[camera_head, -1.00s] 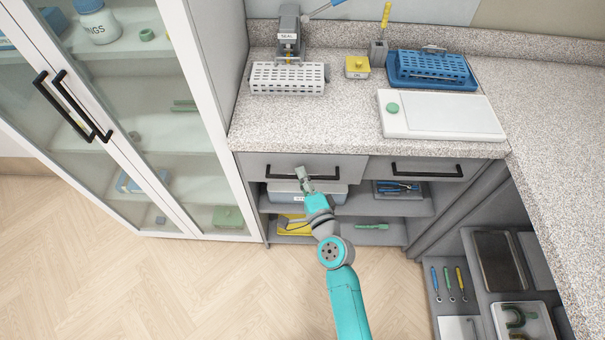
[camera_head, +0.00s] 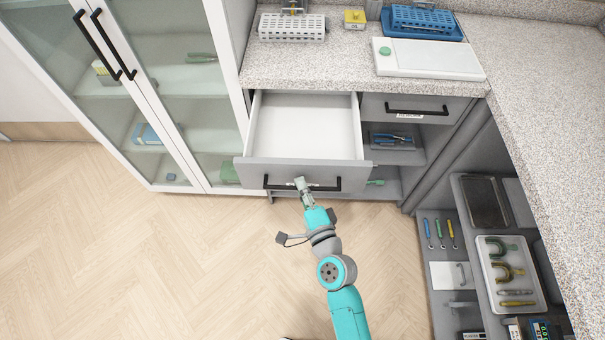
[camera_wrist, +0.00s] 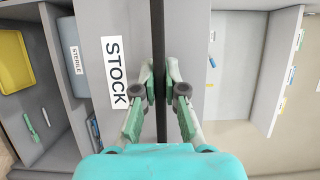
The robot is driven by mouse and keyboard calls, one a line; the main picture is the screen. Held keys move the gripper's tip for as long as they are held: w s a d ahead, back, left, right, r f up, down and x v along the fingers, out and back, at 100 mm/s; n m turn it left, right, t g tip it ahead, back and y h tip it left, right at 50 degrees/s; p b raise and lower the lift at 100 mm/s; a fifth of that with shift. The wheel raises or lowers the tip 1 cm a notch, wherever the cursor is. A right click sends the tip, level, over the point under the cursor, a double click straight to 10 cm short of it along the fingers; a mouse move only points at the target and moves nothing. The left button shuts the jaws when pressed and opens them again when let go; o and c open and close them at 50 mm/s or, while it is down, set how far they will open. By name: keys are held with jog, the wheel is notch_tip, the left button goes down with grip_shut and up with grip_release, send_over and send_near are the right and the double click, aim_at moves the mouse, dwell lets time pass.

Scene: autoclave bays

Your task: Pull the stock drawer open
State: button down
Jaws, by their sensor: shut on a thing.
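The stock drawer (camera_head: 304,135) is pulled well out of the counter, and its white inside shows empty in the head view. Its grey front carries a long black bar handle (camera_head: 270,183). My gripper (camera_head: 301,184) is at the middle of this handle. In the wrist view the "STOCK" label (camera_wrist: 116,72) is on the drawer front beside the black handle (camera_wrist: 158,30). The fingers of my gripper (camera_wrist: 160,88) are shut on the handle from both sides.
A second drawer (camera_head: 377,107) to the right is shut. A glass-door cabinet (camera_head: 150,100) stands close on the left. Open shelves (camera_head: 400,155) lie below the right drawer. An open unit with trays (camera_head: 480,250) is at the right. The wooden floor (camera_head: 170,270) at the left is clear.

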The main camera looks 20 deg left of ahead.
jog(key=shift+s+d, duration=0.2)
jog(key=shift+s, duration=0.4)
jog(key=shift+s+d, duration=0.15)
jog(key=shift+s, duration=0.45)
jog(key=c, duration=1.2)
grip_release()
jog(key=shift+v, duration=5.95)
jog(key=shift+d, duration=0.15)
